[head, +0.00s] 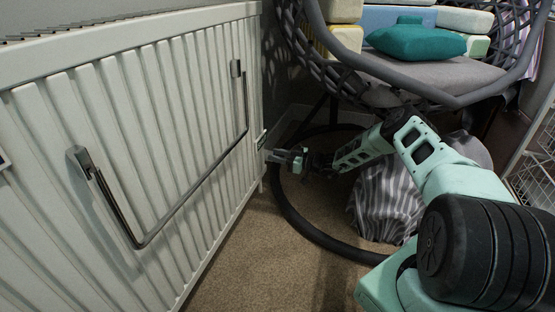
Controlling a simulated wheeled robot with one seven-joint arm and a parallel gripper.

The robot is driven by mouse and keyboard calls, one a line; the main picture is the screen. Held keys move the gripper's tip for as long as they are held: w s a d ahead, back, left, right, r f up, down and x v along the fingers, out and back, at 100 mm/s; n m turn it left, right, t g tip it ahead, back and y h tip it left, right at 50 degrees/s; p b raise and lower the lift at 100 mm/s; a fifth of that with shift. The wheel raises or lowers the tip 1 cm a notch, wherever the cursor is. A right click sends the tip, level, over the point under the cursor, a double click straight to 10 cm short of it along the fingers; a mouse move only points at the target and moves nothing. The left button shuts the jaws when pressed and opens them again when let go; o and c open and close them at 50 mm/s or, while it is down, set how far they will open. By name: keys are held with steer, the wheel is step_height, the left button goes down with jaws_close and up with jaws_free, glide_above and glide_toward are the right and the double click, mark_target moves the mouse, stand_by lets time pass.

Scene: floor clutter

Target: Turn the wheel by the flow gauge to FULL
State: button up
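My gripper (274,158) is low by the right end of a white radiator (195,120), at the end of my outstretched mint-green arm. Its fingers point left toward the radiator's edge and are too small to tell open from shut. A small pale fitting (261,138) shows at that edge, just above and left of the fingers. I cannot tell whether it is the wheel or the flow gauge, and no FULL marking can be read. I cannot tell whether the gripper touches anything.
A dark bar (195,187) sticks out from the radiator's front. A hanging grey chair (420,75) with a teal cushion (416,41) is above my arm. A striped cloth (388,200) stands below it, inside a black floor ring (300,224). Bare carpet (245,262) lies between radiator and ring.

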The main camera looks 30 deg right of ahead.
jaws_close()
